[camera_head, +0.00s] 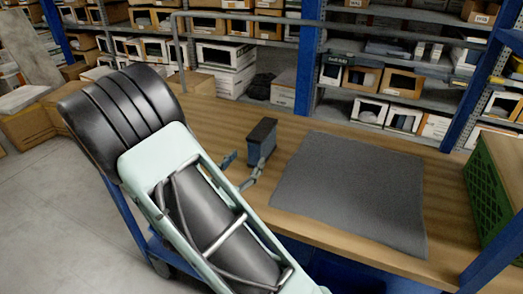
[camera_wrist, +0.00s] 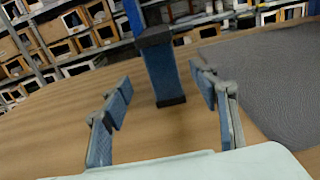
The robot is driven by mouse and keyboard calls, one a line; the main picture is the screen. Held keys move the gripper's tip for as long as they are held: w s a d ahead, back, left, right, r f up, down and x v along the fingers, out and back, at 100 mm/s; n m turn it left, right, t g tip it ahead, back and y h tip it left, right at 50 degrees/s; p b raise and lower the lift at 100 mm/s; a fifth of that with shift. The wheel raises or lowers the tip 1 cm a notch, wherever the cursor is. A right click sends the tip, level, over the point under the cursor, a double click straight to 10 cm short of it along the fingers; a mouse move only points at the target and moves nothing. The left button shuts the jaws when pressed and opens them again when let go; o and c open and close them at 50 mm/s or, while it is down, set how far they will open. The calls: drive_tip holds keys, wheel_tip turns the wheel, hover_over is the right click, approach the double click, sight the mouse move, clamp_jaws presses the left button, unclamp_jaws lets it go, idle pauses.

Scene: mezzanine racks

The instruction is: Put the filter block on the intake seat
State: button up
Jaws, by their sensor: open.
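The filter block appears to be the upright blue block with black ends (camera_head: 262,145), standing on the wooden table left of the grey mat. In the wrist view the block (camera_wrist: 167,75) stands upright just beyond the fingertips, roughly between their lines. My gripper (camera_head: 241,168) is open and empty, low over the table on the near side of the block. In the wrist view my gripper (camera_wrist: 162,92) shows its two fingers spread wider than the block, with no contact visible. I cannot make out an intake seat in either view.
A grey mat (camera_head: 352,188) lies flat on the wooden table (camera_head: 210,115), right of the block. A green crate (camera_head: 496,190) stands at the right end. Blue uprights and racks of boxes (camera_head: 388,83) rise behind. The mat is clear.

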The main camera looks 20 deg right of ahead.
sight(260, 131)
drive_tip(key=x, duration=1)
drive_tip(key=shift+s+r, duration=0.15)
drive_tip(key=c, duration=1.4)
wheel_tip(260, 131, up, 10)
drive_tip(key=shift+f+p, duration=0.1)
drive_tip(key=shift+p, duration=0.8)
drive_tip(key=shift+c, duration=0.3)
drive_tip(key=shift+s, duration=0.1)
